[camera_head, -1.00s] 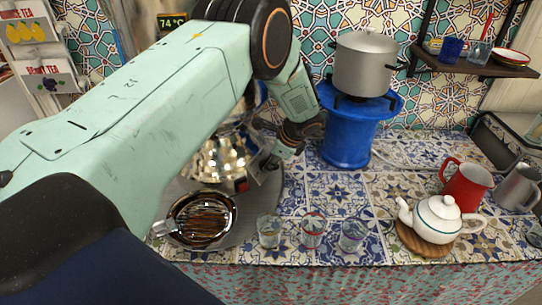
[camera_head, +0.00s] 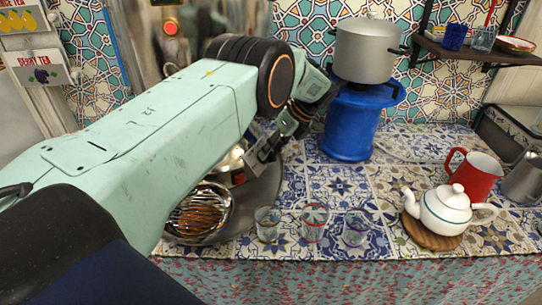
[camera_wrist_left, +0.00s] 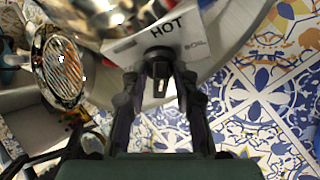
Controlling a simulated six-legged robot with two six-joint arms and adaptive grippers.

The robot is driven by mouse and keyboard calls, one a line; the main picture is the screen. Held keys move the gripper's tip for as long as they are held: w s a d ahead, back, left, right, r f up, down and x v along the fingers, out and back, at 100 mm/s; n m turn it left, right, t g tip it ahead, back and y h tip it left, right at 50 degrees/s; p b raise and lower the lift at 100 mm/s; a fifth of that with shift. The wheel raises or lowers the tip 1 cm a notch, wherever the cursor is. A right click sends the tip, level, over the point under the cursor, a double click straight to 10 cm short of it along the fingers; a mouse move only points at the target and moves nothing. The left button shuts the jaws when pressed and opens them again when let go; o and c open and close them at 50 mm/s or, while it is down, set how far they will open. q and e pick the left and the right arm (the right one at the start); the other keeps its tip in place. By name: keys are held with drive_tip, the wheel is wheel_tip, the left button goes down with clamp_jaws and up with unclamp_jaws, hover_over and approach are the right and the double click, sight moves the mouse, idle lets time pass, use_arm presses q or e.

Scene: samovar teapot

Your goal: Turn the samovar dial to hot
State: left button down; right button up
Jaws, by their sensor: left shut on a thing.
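The shiny metal samovar (camera_head: 232,160) stands at the left on a round grey tray (camera_head: 262,205), mostly hidden behind my left arm. In the left wrist view its rounded body (camera_wrist_left: 90,14) is at the top. Below it a pale label plate (camera_wrist_left: 205,32) reads HOT and BOIL. The black dial (camera_wrist_left: 159,66) sits just under the word HOT. My left gripper (camera_wrist_left: 160,85) has its two dark fingers closed on either side of the dial. In the head view the left gripper (camera_head: 258,160) is at the samovar's right front. My right gripper is not in view.
A round metal strainer-like dish (camera_head: 200,212) is at the tray's front. Several glasses (camera_head: 314,222) line the table's front edge. A white teapot (camera_head: 445,210), red mug (camera_head: 474,172) and blue stand (camera_head: 352,125) with a pot (camera_head: 367,50) are to the right.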

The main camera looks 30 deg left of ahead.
use_arm(q)
drive_tip(key=shift+s+f, duration=0.1)
drive_tip(key=shift+f, duration=0.1)
idle(0.4)
drive_tip(key=c, duration=1.3)
unclamp_jaws()
drive_tip(key=shift+c, duration=0.2)
drive_tip(key=shift+r, duration=0.1)
drive_tip(key=shift+d+r, duration=0.1)
drive_tip(key=shift+r, duration=0.1)
drive_tip(key=v, duration=0.7)
drive_tip(key=shift+d, duration=0.1)
